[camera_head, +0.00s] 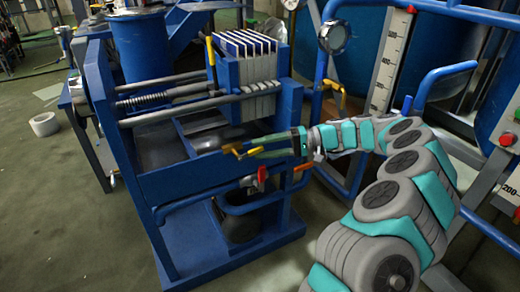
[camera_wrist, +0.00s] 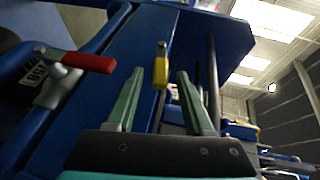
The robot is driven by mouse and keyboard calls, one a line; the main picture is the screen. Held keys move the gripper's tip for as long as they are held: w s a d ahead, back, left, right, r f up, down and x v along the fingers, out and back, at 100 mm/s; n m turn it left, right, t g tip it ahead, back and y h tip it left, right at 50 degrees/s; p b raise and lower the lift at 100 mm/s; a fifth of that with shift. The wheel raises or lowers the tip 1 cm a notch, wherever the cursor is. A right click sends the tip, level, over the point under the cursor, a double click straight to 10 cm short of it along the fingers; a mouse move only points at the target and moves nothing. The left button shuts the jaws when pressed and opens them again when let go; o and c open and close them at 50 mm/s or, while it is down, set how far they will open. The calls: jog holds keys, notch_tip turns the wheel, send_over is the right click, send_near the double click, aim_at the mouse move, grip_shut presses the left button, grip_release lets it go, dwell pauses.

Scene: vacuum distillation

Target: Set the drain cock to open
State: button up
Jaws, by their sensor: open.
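My gripper (camera_head: 275,146) is open, its two green fingers pointing left at the front of the blue press frame. In the wrist view, a small yellow handle (camera_wrist: 160,71) shows in the gap between the fingertips of my gripper (camera_wrist: 159,78); I cannot tell whether they touch it. The yellow handle also shows just beyond the fingers in the head view (camera_head: 231,149). A red-handled metal cock (camera_head: 262,175) sits below the fingers; its red lever shows left of the fingers in the wrist view (camera_wrist: 88,62). No label shows which one is the drain cock.
The blue press frame (camera_head: 150,184) with white plates (camera_head: 247,43) and a long screw stands around the handles. A blue pipe rail (camera_head: 446,76) and a tank with a scale (camera_head: 390,62) are at the right. Open floor lies to the left.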

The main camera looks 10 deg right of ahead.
jog(key=d+r, duration=0.1)
jog(key=d, duration=0.5)
jog(key=shift+s+d, duration=0.15)
jog(key=shift+d, duration=0.15)
jog(key=shift+c, duration=0.2)
